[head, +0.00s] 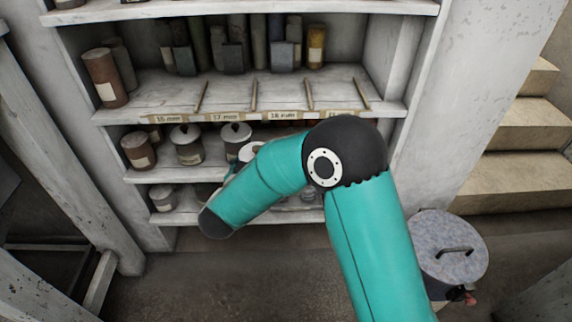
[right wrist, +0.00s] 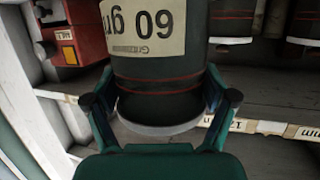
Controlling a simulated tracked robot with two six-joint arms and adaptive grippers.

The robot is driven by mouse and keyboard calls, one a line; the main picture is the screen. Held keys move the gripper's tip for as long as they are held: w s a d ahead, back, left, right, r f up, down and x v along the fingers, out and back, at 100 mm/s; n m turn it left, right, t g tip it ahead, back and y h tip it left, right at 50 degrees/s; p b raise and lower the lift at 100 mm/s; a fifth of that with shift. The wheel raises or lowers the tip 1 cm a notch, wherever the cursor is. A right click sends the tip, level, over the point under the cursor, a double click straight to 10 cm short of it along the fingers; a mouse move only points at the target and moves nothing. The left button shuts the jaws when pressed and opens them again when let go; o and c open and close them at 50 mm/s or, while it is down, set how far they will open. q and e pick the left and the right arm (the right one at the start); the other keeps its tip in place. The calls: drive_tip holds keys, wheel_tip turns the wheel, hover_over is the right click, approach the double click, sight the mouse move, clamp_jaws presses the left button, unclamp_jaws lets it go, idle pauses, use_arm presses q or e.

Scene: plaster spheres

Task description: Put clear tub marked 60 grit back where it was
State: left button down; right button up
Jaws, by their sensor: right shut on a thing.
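In the right wrist view the tub marked 60 grit (right wrist: 160,66) fills the top middle. It looks dark, with thin red lines round it, a pale rim and a cream label whose text shows upside down. My right gripper (right wrist: 160,82) is shut on it, with one finger on each side. In the head view my right arm reaches from the bottom right toward the lower shelves, and its bent links hide the gripper and most of the tub's surroundings. My left gripper is in neither view.
The shelf unit (head: 150,97) has labelled shelf edges and thin wooden dividers. Jars with lids, such as one (head: 187,144) on the middle shelf, stand left of my arm. A red box (right wrist: 75,35) is near the tub. A lidded metal bin (head: 448,245) stands at right.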

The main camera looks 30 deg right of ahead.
drive_tip(key=shift+w+a+f+m+g+h, duration=0.1)
drive_tip(key=shift+f+m+g+h, duration=0.45)
drive_tip(key=shift+m+g, duration=0.35)
drive_tip(key=shift+w+d, duration=0.1)
drive_tip(key=shift+d, duration=0.1)
drive_tip(key=b+x, duration=0.2)
drive_tip(key=x, duration=0.4)
drive_tip(key=r+b+x, duration=0.1)
drive_tip(key=b+x, duration=0.1)
drive_tip(key=x, duration=0.3)
drive_tip(key=b+x, duration=0.3)
drive_tip(key=x, duration=0.3)
drive_tip(key=shift+d, duration=0.65)
drive_tip(key=shift+r, duration=0.15)
drive_tip(key=o, duration=1.2)
